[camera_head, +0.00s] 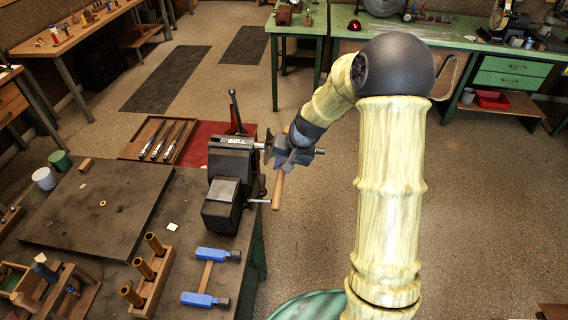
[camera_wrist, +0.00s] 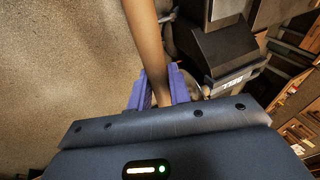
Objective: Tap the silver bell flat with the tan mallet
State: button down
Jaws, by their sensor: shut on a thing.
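My gripper (camera_head: 287,160) is just right of the black bench vise (camera_head: 226,172) at the table's right edge. It is shut on the wooden handle of the tan mallet (camera_head: 278,188), which hangs down below the fingers. In the wrist view, the purple fingers (camera_wrist: 160,88) stand on both sides of the brown handle (camera_wrist: 147,42), which runs up out of the picture. I cannot make out the mallet's head. I cannot clearly identify the silver bell; the area beside the vise is partly covered by my gripper.
A tray (camera_head: 136,151) of metal rods lies behind the vise. A dark board (camera_head: 75,215) covers the table's left. Open floor lies right of the table.

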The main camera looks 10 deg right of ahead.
jog(key=shift+w+f, duration=0.2)
jog(key=shift+f, duration=0.45)
jog(key=shift+r, duration=0.55)
jog(key=shift+p+v, duration=0.7)
jog(key=shift+v, duration=0.4)
jog(key=shift+s+a, duration=0.1)
jog(key=shift+a, duration=0.1)
jog(key=shift+f, duration=0.1)
